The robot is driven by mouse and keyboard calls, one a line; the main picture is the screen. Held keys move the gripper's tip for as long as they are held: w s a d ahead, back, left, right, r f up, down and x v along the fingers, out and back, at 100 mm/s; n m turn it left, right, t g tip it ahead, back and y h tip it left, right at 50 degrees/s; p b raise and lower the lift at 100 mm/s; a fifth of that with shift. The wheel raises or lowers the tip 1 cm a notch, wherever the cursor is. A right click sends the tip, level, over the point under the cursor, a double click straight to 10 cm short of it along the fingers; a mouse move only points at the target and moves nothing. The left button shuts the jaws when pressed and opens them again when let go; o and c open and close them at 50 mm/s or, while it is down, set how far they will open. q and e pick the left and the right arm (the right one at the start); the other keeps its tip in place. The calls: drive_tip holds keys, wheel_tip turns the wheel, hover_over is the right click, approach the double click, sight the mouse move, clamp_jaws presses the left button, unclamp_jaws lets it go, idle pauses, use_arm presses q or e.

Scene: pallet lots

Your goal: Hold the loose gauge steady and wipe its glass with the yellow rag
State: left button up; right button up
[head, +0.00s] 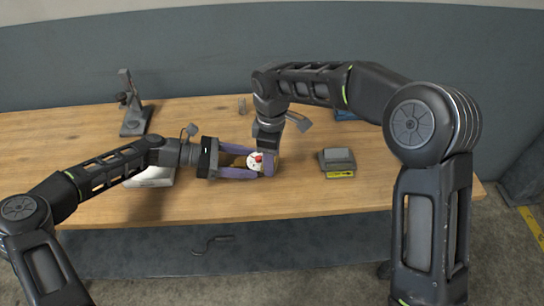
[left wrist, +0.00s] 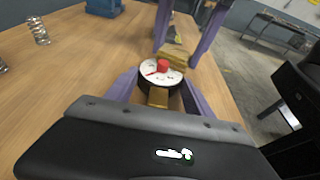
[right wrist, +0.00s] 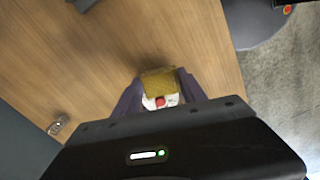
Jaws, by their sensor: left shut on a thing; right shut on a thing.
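The yellow rag (left wrist: 174,57) is a folded pad at the far edge of the gauge face (left wrist: 152,72). My right gripper (right wrist: 158,92) points down from above and is shut on the rag (right wrist: 158,80). Whether the rag touches the glass, I cannot tell. In the head view the rag is mostly hidden.
The wooden table (head: 210,205) is clear in front. A grey stand (head: 134,118) is at the back left. A grey device with a yellow label (head: 338,162) sits on the right. A spring (head: 242,106) and a blue object (head: 345,114) lie behind. A white block (head: 154,178) lies under my left arm.

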drive_tip(key=shift+w+d, duration=0.25)
drive_tip(key=shift+w, duration=0.65)
drive_tip(key=shift+f, duration=0.1)
drive_tip(key=shift+s+a, duration=0.3)
drive_tip(key=shift+s, duration=0.65)
drive_tip(key=shift+r, duration=3.05)
